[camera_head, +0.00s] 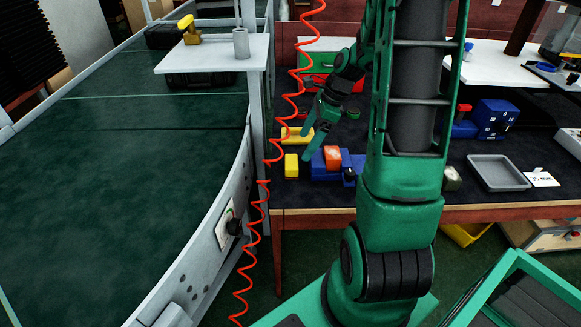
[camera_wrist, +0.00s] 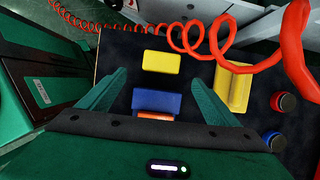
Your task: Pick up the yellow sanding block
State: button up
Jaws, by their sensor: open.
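Two yellow things lie on the dark bench top, and I cannot tell for sure which is the sanding block. One is a plain yellow block (camera_head: 291,165), which shows ahead of my fingertips in the wrist view (camera_wrist: 162,62). The other is a longer, ridged yellow piece (camera_head: 297,134), to the right of my fingers in the wrist view (camera_wrist: 233,88). My gripper (camera_wrist: 160,78) is open and empty, pointing down above the bench. A blue block (camera_wrist: 157,101) and an orange one (camera_wrist: 155,116) show between its fingers.
A coiled red hose (camera_head: 289,95) hangs close to the yellow pieces and crosses the wrist view. A conveyor (camera_head: 130,165) with a white shelf (camera_head: 205,58) stands at left. A grey tray (camera_head: 498,183) is at right.

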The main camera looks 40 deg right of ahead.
aim_at(293, 161)
jog(key=x, duration=1)
jog(key=shift+w+f, duration=0.1)
jog(key=shift+f, duration=0.05)
jog(key=c, duration=1.2)
jog(key=shift+o, duration=0.2)
jog(key=shift+r, duration=0.5)
jog(key=r, duration=0.3)
jog(key=shift+a+r, duration=0.4)
jog(key=s+a+r, duration=0.2)
jog(key=a+r, duration=0.4)
jog(key=a, duration=0.4)
jog(key=shift+s+a+r, duration=0.15)
jog(key=shift+s+a, duration=0.05)
jog(key=shift+a, duration=0.1)
